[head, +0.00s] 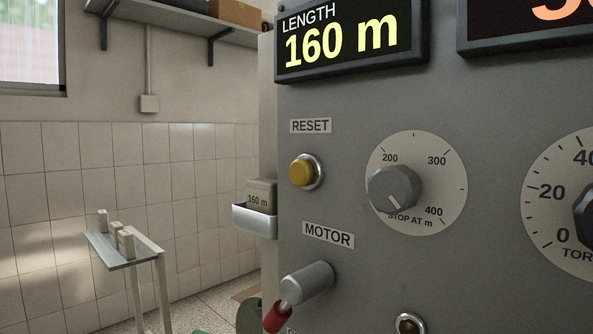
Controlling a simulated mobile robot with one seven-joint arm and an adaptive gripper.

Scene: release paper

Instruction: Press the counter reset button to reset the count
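The reset button (301,172) is a yellow round cap in a silver ring, on the grey control panel (480,120) under a RESET label (310,126). Nothing covers it. The length display (345,45) above it reads 160 m in yellow digits. My gripper is not in view, so its state and its distance from the button do not show.
Right of the button is a STOP AT m dial (395,187). Below are a MOTOR lever with a red tip (277,317) and a small round fitting (409,325). A torque dial (560,205) is at right. A narrow table (112,252) stands left; a shelf (180,18) is above.

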